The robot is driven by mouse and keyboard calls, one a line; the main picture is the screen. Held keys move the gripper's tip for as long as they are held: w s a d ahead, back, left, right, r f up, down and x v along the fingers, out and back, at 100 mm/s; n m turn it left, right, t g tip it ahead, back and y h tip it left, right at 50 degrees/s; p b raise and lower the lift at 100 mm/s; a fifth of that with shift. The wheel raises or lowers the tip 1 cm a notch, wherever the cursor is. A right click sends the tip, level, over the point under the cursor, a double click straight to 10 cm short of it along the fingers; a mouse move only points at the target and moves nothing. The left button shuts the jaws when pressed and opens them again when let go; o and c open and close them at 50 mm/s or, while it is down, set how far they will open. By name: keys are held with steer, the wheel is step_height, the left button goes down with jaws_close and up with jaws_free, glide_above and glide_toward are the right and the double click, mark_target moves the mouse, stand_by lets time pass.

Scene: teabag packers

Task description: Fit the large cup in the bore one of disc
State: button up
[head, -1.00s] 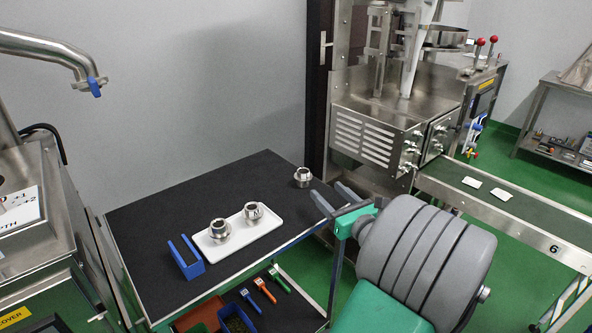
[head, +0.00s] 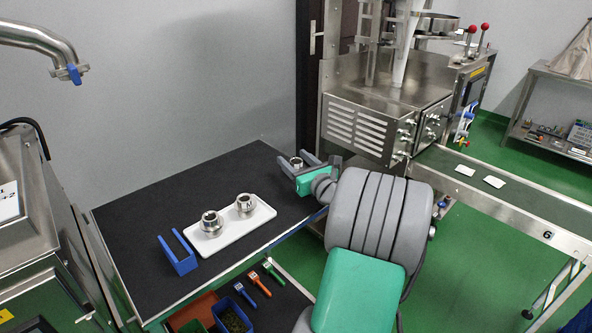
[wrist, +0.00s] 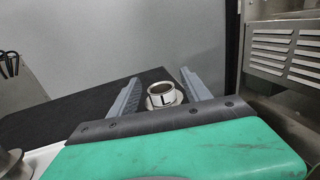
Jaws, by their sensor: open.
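A steel cup (head: 296,161) with a flange stands upright at the far right of the black table top. In the wrist view the same cup (wrist: 161,89) shows a dark "L" on its front. My gripper (head: 308,162) is open and empty, low over the table; in the wrist view its fingers (wrist: 160,77) point forward on either side of the cup, with a gap on both sides. Whether the fingertips have passed the cup is hard to tell. I cannot make out the disc with bores in these views.
Two more steel cups (head: 209,223) (head: 244,205) stand on a white tray (head: 262,216). A blue holder (head: 178,254) is left of it. A packing machine (head: 365,125) stands close at the right. The table's back left (head: 150,200) is clear.

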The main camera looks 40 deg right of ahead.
steer(key=shift+c, duration=0.5)
jaws_close()
